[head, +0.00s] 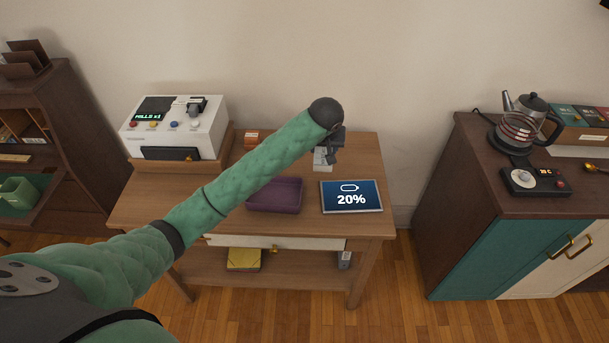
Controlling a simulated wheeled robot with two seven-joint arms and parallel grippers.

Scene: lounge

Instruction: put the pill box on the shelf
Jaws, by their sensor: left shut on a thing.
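My left arm reaches across the wooden table (155,205). My left gripper (326,150) is at the table's back right, shut on a small white box (321,159). The box is partly hidden by the fingers; I cannot read its label, and it may be the pill box. I cannot tell whether it touches the tabletop. The table has a lower shelf (300,270) with a yellow book (244,259) and a small grey box (344,260) at its right end. My right gripper is not in view.
A purple tray (275,195) and a tablet reading 20% (351,197) lie in front of the gripper. A white pill machine (175,127) and a small orange box (251,138) stand left. A dark shelf unit (45,100) is far left; a cabinet with kettle (525,120) is right.

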